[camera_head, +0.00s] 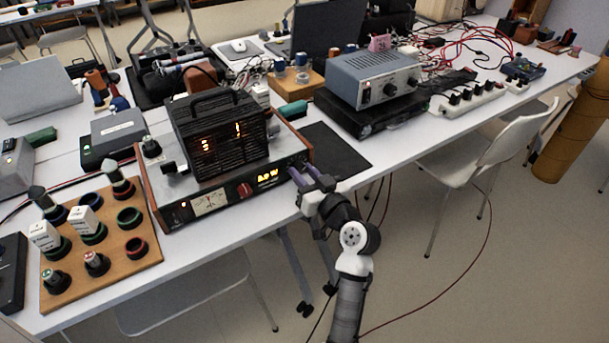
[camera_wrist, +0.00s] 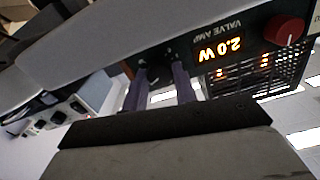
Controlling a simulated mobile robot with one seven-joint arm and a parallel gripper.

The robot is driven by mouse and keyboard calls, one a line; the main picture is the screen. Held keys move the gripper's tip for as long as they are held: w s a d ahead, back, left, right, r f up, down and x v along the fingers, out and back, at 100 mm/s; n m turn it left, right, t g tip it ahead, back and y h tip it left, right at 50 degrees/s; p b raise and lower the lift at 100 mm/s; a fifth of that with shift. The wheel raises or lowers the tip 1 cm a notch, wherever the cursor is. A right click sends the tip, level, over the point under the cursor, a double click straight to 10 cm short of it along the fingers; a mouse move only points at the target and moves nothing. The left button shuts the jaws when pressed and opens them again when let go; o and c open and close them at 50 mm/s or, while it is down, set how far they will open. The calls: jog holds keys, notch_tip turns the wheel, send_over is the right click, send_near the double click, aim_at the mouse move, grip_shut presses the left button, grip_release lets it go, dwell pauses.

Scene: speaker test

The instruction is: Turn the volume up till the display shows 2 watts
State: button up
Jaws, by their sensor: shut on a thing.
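The valve amplifier (camera_head: 215,205) stands on the white table, with wooden sides and a lit display (camera_head: 267,176). In the wrist view the upside-down display (camera_wrist: 219,49) reads 2.0 W. A red knob (camera_head: 244,190) sits left of the display; it also shows in the wrist view (camera_wrist: 285,29). My gripper (camera_head: 300,176) is at the right end of the front panel. In the wrist view its purple fingers (camera_wrist: 160,88) are shut on a dark knob there, mostly hidden between them.
A black caged unit with glowing tubes (camera_head: 220,137) sits on the amplifier. A wooden board with knobs and plugs (camera_head: 118,258) lies at left. A grey power supply (camera_head: 375,76) stands behind at right, and a white chair (camera_head: 505,140) is beside the table.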

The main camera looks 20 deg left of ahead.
jog(key=o, duration=1)
jog(key=b+v, duration=0.3)
jog(key=v, duration=1)
jog(key=shift+s+d, duration=0.25)
jog(key=shift+d, duration=0.05)
